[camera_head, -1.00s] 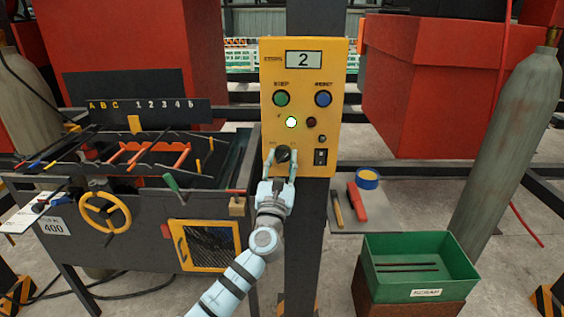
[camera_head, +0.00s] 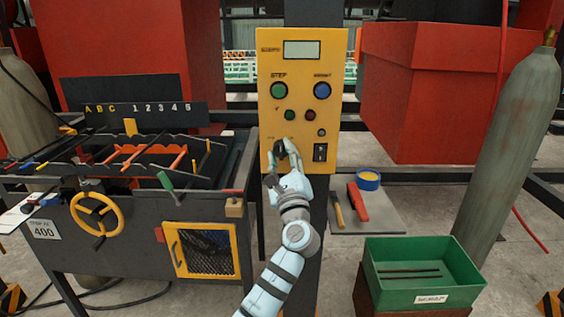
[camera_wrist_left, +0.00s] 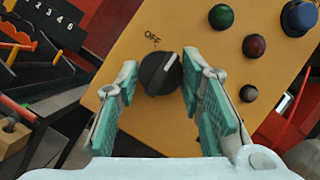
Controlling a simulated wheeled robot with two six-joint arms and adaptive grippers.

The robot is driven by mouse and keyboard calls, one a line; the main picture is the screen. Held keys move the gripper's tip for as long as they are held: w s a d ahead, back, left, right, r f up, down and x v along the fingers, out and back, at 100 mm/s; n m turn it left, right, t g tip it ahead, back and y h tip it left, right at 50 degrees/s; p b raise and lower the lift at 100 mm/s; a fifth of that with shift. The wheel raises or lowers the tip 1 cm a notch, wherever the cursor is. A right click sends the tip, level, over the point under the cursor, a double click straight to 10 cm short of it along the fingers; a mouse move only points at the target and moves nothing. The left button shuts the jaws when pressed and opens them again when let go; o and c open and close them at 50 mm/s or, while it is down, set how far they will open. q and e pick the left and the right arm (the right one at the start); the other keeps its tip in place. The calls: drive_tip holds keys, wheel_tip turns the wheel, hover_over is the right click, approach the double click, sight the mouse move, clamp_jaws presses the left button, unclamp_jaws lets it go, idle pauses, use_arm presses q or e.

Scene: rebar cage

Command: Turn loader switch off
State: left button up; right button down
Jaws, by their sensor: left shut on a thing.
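The loader switch is a dark round knob (camera_head: 280,149) low on the yellow control panel (camera_head: 266,120), partly hidden by my gripper in the head view. In the left wrist view the knob (camera_wrist_left: 159,73) has a white pointer line slanting up and right, just right of the printed OFF label (camera_wrist_left: 152,40). My left gripper (camera_head: 281,162) is shut on the knob, with a teal-padded finger on each side. The panel's display (camera_head: 302,49) is blank, and the small green lamp (camera_head: 290,115) is dark. My right gripper is not in view.
A bending bench with a yellow handwheel (camera_head: 100,214) stands left. A green scrap bin (camera_head: 419,295) and a gas cylinder (camera_head: 510,140) stand right.

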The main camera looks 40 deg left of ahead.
use_arm(q)
drive_tip(key=n+g, duration=0.1)
drive_tip(key=n, duration=0.2)
drive_tip(key=n+g+y, duration=0.1)
drive_tip(key=n+g, duration=0.1)
drive_tip(key=n, duration=0.1)
drive_tip(key=shift+w+d+r, duration=0.1)
drive_tip(key=shift+d+r, duration=0.05)
drive_tip(key=shift+r+n+g+h, duration=0.15)
drive_tip(key=shift+n+g, duration=0.3)
drive_tip(key=shift+n, duration=0.7)
drive_tip(key=shift+f+n+g+h, duration=0.15)
drive_tip(key=shift+n+g, duration=0.3)
drive_tip(key=shift+n, duration=0.7)
drive_tip(key=shift+r, duration=0.1)
drive_tip(key=o, duration=1.2)
drive_tip(key=shift+c, duration=0.2)
drive_tip(key=v, duration=0.7)
drive_tip(key=shift+d, duration=0.3)
